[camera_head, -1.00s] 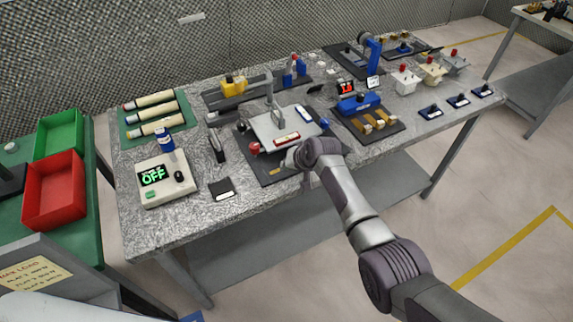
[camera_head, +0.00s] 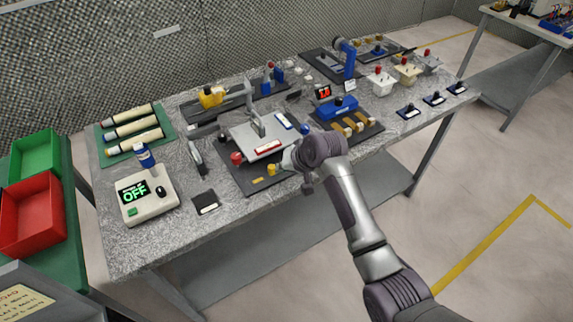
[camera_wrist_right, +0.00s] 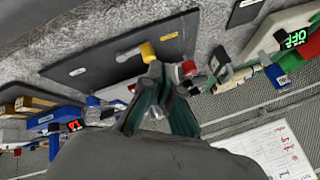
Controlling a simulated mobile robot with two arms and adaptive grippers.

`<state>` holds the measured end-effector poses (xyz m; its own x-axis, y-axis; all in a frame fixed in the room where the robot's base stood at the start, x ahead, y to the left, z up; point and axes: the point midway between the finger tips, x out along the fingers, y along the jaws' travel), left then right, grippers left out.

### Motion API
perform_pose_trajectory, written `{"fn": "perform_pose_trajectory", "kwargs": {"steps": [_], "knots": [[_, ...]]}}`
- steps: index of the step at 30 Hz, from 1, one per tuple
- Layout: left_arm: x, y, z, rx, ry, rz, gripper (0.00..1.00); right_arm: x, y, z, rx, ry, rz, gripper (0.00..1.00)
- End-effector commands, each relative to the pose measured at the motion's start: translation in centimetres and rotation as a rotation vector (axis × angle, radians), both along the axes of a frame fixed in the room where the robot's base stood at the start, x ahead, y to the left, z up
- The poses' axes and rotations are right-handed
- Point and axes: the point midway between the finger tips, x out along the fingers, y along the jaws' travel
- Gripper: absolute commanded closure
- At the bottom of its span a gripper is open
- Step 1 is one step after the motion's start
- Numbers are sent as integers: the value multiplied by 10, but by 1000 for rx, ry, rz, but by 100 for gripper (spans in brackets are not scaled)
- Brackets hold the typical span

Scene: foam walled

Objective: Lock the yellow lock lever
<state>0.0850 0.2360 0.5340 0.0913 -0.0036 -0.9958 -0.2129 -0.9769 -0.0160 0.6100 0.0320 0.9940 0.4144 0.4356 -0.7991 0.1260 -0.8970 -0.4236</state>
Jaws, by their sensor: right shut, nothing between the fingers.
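The yellow lock lever (camera_head: 271,169) is a small upright yellow piece near the front edge of a dark base plate (camera_head: 236,180). In the right wrist view the yellow lever (camera_wrist_right: 148,52) stands just beyond my fingertips. My right gripper (camera_head: 288,161) is just right of the lever, low over the plate. In the right wrist view my right gripper (camera_wrist_right: 166,74) has its fingers shut with nothing between them. The fingertips look very close to the lever; I cannot tell whether they touch it. My left gripper is not in view.
A grey plate (camera_head: 243,133) with a red-labelled bar (camera_head: 268,147) stands behind the lever. A red knob (camera_head: 236,157) is to the left. A control box (camera_head: 149,196) reads OFF. Bare table shows at the front left.

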Motion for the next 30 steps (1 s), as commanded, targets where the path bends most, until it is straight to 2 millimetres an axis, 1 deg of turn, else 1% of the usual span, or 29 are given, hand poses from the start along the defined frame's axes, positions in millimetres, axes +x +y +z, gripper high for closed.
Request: {"fn": "perform_pose_trajectory", "kwargs": {"steps": [1, 3, 6, 11, 24, 26, 28, 29, 30], "knots": [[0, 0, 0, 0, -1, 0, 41, -2, -4, 6, 2, -2, -2, 100], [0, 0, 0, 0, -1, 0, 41, -6, -7, 13, 2, -1, -1, 100], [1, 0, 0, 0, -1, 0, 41, -9, -9, 18, 1, -1, -1, 100], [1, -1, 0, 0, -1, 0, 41, -12, -11, 21, 1, 1, 0, 100], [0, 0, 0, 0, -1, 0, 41, -11, -11, 21, 1, 1, 0, 100], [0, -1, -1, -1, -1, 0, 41, -12, -12, 17, -1, 4, -2, 100], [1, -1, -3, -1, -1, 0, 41, -13, -16, 2, -7, 12, -9, 100], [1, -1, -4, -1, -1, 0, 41, -15, -19, -9, -13, 18, -14, 100], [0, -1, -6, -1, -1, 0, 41, -18, -24, -28, -22, 28, -21, 100]]}}
